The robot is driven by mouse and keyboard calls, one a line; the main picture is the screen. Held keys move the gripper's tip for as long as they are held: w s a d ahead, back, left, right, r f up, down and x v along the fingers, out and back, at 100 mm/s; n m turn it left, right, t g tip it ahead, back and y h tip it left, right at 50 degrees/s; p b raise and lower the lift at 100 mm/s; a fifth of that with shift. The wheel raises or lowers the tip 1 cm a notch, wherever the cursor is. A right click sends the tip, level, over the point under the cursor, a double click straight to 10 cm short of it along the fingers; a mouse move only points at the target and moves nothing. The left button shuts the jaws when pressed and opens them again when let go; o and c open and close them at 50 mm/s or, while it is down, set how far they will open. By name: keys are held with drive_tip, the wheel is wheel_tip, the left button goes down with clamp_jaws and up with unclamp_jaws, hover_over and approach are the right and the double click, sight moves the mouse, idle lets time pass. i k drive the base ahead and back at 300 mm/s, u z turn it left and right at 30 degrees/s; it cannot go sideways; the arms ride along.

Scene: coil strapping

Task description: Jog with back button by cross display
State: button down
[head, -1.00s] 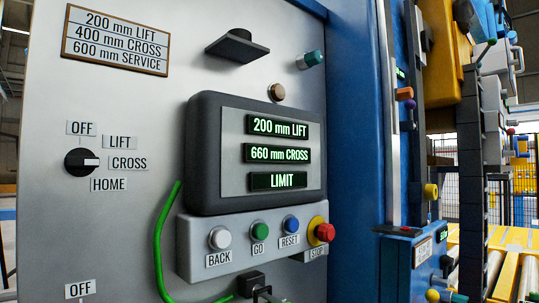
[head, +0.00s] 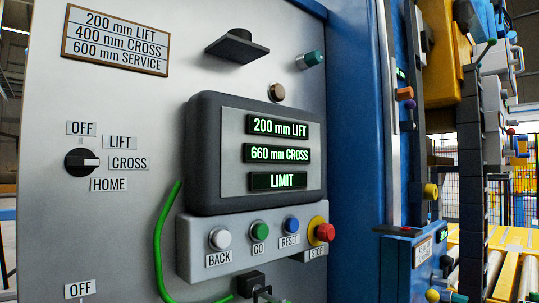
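The white BACK button (head: 220,238) is at the left end of the button panel (head: 188,262) below the display. The cross display (head: 277,154) is the middle line of the dark-framed screen and reads "660 mm CROSS". The line above it (head: 284,125) reads "200 mm LIFT", and the line below it (head: 278,181) reads "LIMIT". The selector knob (head: 82,162) on the left points right, at the CROSS label (head: 128,163). A dark gripper-like part shows low at the bottom edge, but I cannot make out its fingers.
Green GO (head: 259,230), blue RESET (head: 291,224) and red STOP (head: 325,232) buttons sit right of BACK. A plate (head: 117,39) at top left lists 200 mm lift, 400 mm cross, 600 mm service. A green cable (head: 158,245) hangs left of the panel. A black bracket (head: 237,48) juts out above.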

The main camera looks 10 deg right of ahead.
sight(221, 238)
drive_tip(key=z, duration=1.55)
drive_tip(key=k, duration=1.35)
drive_tip(key=u, duration=1.75)
drive_tip(key=i, duration=0.5)
drive_tip(key=u, duration=0.05)
